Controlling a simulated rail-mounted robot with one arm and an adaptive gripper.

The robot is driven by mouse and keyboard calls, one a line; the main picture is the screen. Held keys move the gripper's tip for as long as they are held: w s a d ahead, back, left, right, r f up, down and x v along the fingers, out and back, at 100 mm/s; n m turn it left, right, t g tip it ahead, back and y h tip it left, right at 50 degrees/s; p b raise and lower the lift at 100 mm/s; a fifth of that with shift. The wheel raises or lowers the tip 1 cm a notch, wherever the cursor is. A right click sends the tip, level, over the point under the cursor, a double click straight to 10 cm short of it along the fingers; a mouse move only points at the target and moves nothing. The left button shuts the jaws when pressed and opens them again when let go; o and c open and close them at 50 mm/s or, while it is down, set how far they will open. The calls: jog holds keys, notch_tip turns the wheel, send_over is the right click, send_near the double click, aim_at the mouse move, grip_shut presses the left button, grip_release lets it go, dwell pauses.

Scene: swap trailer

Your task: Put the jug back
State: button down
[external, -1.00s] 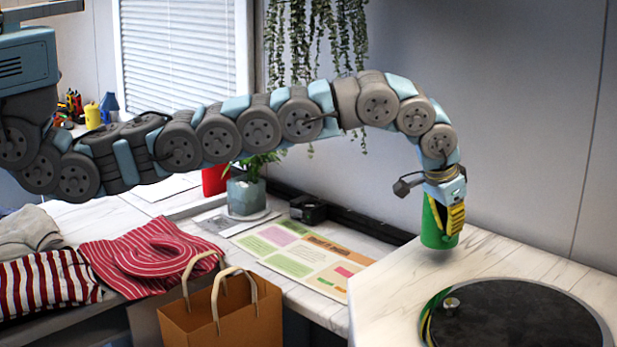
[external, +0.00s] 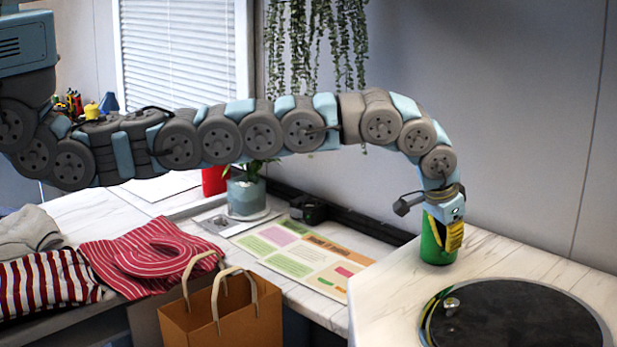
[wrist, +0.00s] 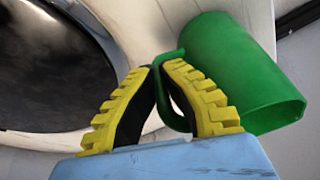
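The green jug (external: 437,245) is upright at the counter, at or very near its surface, behind the round dark plate. In the wrist view the jug (wrist: 240,75) is at the right, with its handle toward my fingers. My gripper (wrist: 163,67) has yellow ridged fingers that lean together at the tips, with the jug's handle between them. My gripper shows in the external view (external: 452,235) beside and in front of the jug, partly covering it. The jug's base is only just visible, so firm contact with the counter is hard to tell.
A round dark plate (external: 520,320) with a small metal knob (external: 451,304) is set in the white counter (external: 385,300). A brown paper bag (external: 235,315), folded striped clothes (external: 150,255), a potted plant (external: 246,195) and a colourful sheet (external: 300,250) are to the left.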

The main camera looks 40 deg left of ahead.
jog(key=shift+f, duration=0.15)
jog(key=c, duration=1.2)
grip_release()
jog(key=shift+c, duration=0.2)
jog(key=shift+r, duration=0.25)
jog(key=shift+s+a+r+b, duration=0.1)
jog(key=shift+r+b, duration=0.25)
jog(key=shift+r, duration=0.3)
jog(key=d+b+v, duration=0.1)
jog(key=b+v, duration=0.1)
jog(key=v, duration=0.8)
jog(key=shift+s+a+r+b, duration=0.2)
jog(key=shift+a+r+b, duration=0.05)
jog(key=shift+a+b, duration=0.15)
jog(key=shift+f, duration=0.15)
